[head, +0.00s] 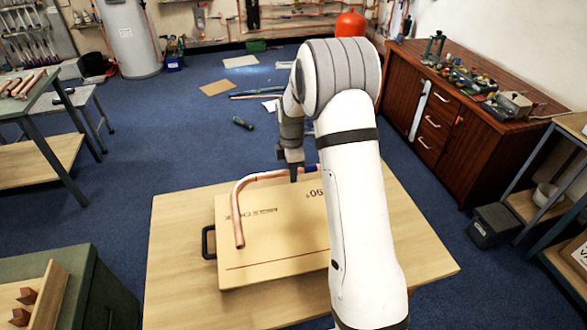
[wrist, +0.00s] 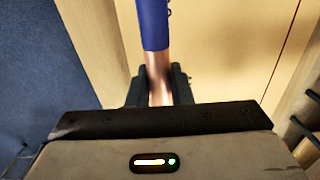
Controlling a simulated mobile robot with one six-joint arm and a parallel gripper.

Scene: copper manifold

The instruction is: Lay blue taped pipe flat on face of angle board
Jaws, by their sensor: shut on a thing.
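The copper pipe (head: 235,206) has a bend at its left, with one leg pointing down toward the front over the angle board (head: 275,262). Blue tape (head: 309,168) shows on it just right of my gripper (head: 294,174). In the wrist view the blue tape (wrist: 153,24) lies beyond the fingers, and my gripper (wrist: 160,87) is shut on bare copper (wrist: 157,66). The pipe is over the board's far edge; I cannot tell whether it touches the face. The board has printed lettering, a 90° mark and a dark line. My arm hides its right part.
The board lies on a wooden table (head: 178,262), with a black handle (head: 208,242) at its left side. A green box (head: 80,290) with a wooden rack stands front left. A wooden cabinet (head: 460,130) stands at the right. The blue floor behind the table holds scattered sheets and a bottle (head: 242,123).

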